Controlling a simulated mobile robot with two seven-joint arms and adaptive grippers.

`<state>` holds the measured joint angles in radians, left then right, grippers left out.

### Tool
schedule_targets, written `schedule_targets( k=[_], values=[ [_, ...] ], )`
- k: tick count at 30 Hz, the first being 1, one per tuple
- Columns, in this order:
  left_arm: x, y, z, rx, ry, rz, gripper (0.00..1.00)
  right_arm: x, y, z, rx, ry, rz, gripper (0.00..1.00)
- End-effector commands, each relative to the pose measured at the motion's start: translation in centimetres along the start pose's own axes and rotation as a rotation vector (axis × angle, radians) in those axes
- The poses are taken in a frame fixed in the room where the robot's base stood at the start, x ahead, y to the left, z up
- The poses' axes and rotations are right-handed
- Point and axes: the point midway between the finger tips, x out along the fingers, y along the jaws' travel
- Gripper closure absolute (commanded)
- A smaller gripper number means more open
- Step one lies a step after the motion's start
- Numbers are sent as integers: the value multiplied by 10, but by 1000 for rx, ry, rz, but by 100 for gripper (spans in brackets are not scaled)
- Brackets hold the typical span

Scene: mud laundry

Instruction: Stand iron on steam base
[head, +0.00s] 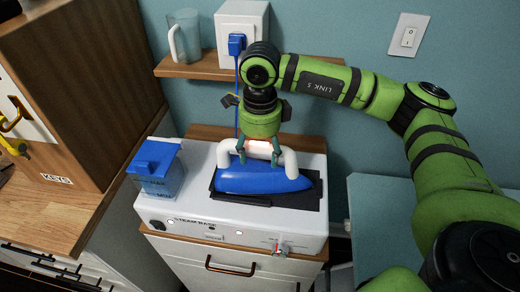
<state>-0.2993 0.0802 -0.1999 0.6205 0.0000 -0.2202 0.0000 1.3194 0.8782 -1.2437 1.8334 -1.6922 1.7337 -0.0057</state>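The blue iron (262,178) with a white arched handle (290,161) lies flat, soleplate down, on a dark pad on top of the white steam base (270,221). Its pointed end faces right. My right gripper (260,157) is directly above the iron, pointing down at the handle. Its two fingers stand apart, spread along the handle's length, with a pinkish glow between them. Whether they touch the handle is not clear. A blue cord runs down behind the gripper. My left gripper does not show.
A blue water tank (157,167) stands at the steam base's left end. A wooden cabinet (75,100) marked KEYS is close on the left. Behind, a wall shelf (205,68) holds a clear cup (185,36) beside a white outlet box (241,20). A light-blue surface (375,215) lies right.

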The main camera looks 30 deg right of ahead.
Motion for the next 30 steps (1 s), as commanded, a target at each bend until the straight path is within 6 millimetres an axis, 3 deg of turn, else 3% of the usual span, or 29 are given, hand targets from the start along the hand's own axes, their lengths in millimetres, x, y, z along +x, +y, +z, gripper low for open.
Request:
schedule_targets(
  k=[4, 8, 21, 30],
  values=[
    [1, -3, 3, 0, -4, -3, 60, 4, 1, -2, 0, 9, 7, 34],
    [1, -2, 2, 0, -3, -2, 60, -8, 1, 0, 1, 3, 4, 34],
    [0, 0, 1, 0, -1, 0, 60, -97, 1, 1, -1, -1, -1, 34],
    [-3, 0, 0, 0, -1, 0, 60, -124, 1, 0, 0, 0, 0, 34]
  ],
)
